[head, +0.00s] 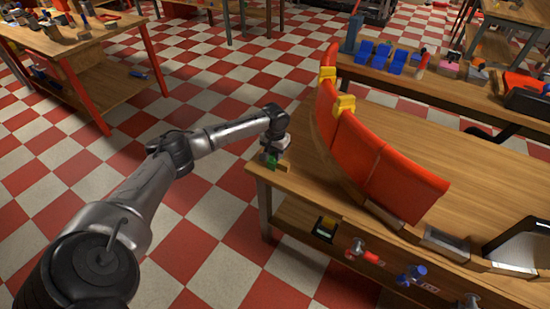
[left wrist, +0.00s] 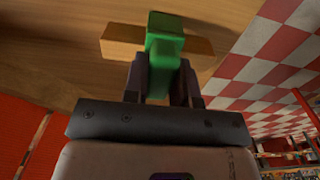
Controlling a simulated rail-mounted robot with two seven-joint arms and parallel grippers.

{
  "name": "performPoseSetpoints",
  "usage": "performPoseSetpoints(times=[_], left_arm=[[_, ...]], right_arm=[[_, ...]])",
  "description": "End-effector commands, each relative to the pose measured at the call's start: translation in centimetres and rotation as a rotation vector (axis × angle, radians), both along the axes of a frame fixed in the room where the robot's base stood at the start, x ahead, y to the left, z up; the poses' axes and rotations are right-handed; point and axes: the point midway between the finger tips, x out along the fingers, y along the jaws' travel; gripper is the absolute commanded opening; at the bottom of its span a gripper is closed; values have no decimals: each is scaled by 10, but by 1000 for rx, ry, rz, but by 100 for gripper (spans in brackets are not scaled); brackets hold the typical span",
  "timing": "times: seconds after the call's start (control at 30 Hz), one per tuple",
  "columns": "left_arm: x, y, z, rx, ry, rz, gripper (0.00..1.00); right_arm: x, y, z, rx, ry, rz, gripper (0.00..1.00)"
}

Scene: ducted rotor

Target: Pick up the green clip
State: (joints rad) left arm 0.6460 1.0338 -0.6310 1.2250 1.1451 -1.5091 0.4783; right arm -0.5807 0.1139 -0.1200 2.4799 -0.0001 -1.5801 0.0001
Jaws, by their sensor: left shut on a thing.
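The green clip (head: 270,160) is at the near left corner of the wooden workbench (head: 470,165). In the left wrist view the green clip (left wrist: 163,45) sits between the two dark fingers of my left gripper (left wrist: 162,82), which is shut on it. A small wooden block (left wrist: 198,46) shows behind the clip, crosswise to it; I cannot tell whether they touch. In the head view my left gripper (head: 272,155) points down at the bench corner and partly covers the clip. My right gripper is not in view.
A curved red duct panel (head: 370,160) with yellow clips (head: 345,104) stands on the bench right of my left gripper. Blue parts (head: 380,55) stand on a shelf behind. Tools hang along the bench's front. Another table (head: 70,40) is at the far left.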

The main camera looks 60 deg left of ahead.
Motion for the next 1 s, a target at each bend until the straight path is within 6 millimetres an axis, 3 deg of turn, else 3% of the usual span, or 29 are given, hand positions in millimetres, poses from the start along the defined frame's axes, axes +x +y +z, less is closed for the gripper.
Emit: performPoseSetpoints(times=[0.37,0.57,0.7,1.0], left_arm=[[0,0,4,0,-1,0,2],[0,0,22,1,-2,0,2],[1,0,46,1,-3,0,2],[46,-32,76,-5,-4,-2,2]], right_arm=[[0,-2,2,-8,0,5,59],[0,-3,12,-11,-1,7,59],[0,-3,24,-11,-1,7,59],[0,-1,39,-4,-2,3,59]])
